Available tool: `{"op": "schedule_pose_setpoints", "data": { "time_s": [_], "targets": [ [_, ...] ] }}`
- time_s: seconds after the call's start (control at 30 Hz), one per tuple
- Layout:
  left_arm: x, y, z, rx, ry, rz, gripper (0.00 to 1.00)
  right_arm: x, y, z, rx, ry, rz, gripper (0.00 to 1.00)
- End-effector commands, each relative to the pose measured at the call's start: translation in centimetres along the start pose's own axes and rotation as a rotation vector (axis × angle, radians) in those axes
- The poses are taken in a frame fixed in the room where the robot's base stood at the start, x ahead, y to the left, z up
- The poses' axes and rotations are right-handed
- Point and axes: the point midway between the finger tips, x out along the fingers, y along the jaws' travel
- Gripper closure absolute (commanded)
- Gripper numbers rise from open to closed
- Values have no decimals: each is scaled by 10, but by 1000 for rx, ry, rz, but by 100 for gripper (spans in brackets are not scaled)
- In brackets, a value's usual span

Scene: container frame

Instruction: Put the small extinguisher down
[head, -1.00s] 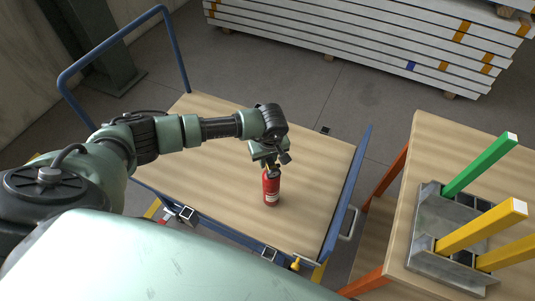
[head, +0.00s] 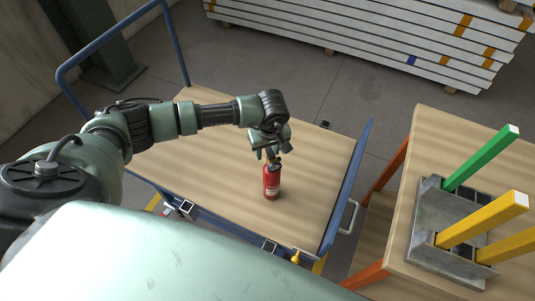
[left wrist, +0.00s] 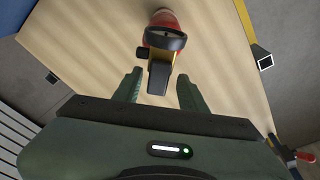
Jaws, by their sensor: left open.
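The small red extinguisher (head: 271,184) stands upright on the wooden deck of the blue-framed cart (head: 215,155), toward its front right. My left gripper (head: 267,153) is just above and behind its top in the head view. In the left wrist view the open fingers of the left gripper (left wrist: 157,88) lie on either side of the extinguisher's handle end, with bare gaps to both. The extinguisher's red body (left wrist: 163,20) and dark head lie beyond the fingertips there. My right gripper is not in view.
A wooden-topped table (head: 420,150) with orange legs stands right of the cart. It carries a grey metal holder (head: 432,215) with green and yellow bars. Stacked white beams (head: 370,40) lie at the back. The cart deck's left part is bare.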

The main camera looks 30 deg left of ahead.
Motion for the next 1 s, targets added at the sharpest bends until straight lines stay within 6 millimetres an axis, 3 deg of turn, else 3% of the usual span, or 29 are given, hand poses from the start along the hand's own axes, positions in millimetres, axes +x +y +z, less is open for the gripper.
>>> {"op": "schedule_pose_setpoints", "data": {
  "time_s": [0.2,0.4,0.6,1.0],
  "targets": [
    [-48,1,-1,3,5,5,58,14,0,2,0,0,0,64],
    [-81,1,-1,1,3,4,58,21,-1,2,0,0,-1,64],
    [-94,0,0,0,1,2,58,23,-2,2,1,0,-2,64],
    [-95,0,0,0,1,1,58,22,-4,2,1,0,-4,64]
  ]
}}
